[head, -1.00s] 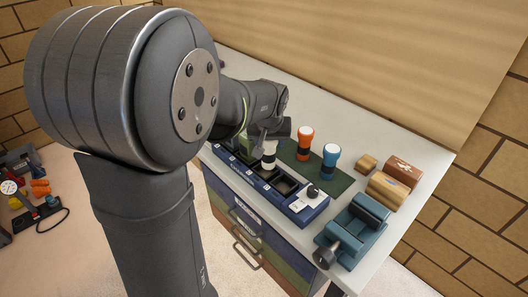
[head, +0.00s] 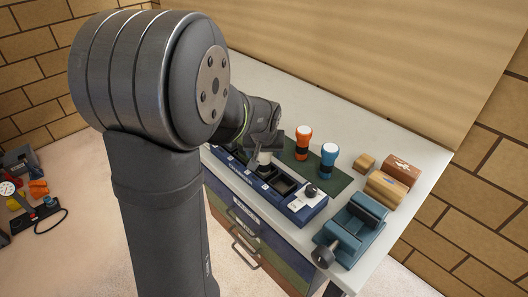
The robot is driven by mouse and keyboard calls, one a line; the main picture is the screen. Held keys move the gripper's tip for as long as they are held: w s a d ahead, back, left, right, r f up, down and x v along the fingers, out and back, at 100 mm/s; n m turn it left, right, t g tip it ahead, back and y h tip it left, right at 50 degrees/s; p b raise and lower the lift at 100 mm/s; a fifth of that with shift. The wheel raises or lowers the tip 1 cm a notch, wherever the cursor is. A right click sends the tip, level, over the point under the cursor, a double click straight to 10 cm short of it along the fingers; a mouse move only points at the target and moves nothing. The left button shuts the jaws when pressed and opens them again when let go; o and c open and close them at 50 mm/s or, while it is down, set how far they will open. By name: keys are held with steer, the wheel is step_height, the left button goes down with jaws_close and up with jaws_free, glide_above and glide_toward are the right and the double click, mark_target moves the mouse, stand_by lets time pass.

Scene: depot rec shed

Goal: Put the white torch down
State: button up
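The white torch (head: 264,158) is upright at the blue dock (head: 309,213), directly below my gripper (head: 265,148). Only part of its white and dark body shows, and my gripper covers its top. Its lower end is at the row of dark compartments; I cannot tell whether it rests in one or hangs just above. My gripper points down at the torch, but its fingers are too small and hidden to tell whether they are shut on it.
An orange torch (head: 303,143) and a blue torch (head: 329,160) stand upright on a green mat (head: 322,183) behind the dock. Wooden blocks (head: 385,188) and a teal vise (head: 358,231) are to the right. The dock's right end has a black knob (head: 311,190). The rear bench top is clear.

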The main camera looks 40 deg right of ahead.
steer(key=shift+r, duration=0.2)
steer(key=v, duration=1.2)
steer(key=shift+f, duration=0.1)
steer(key=x, duration=1.2)
steer(key=shift+f, duration=0.3)
step_height(320, 180, up, 3)
steer(key=shift+f, duration=0.1)
steer(key=shift+r, duration=0.4)
